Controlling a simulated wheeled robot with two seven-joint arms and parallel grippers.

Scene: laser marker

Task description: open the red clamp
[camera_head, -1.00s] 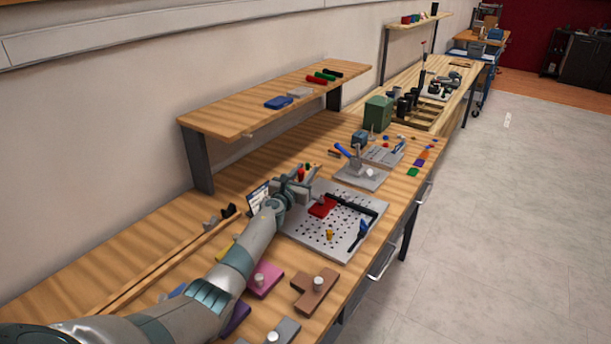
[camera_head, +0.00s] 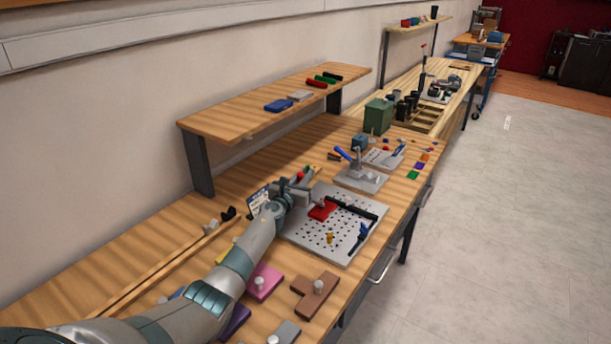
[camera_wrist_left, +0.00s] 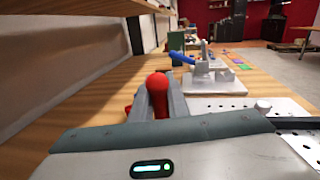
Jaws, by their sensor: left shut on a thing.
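The red clamp shows in the left wrist view as a rounded red handle (camera_wrist_left: 157,92) between my gripper's fingers, with more red low beside it. In the head view only a small red part of the clamp (camera_head: 300,176) shows at my gripper; its base is hidden. My left gripper (camera_head: 304,184) is shut on the red handle at the back left edge of a perforated grey plate (camera_head: 308,235). The gripper also shows in the left wrist view (camera_wrist_left: 160,96). A red block (camera_head: 323,209) lies on the plate beside the gripper. My right gripper is not in view.
A black bar (camera_head: 352,206) and a blue-handled clamp (camera_head: 358,236) are on the plate. A fixture with a blue lever (camera_head: 343,153) stands beyond it. A wooden shelf (camera_head: 240,110) overhangs the back. Pink (camera_head: 263,282) and brown (camera_head: 312,293) pieces lie in front.

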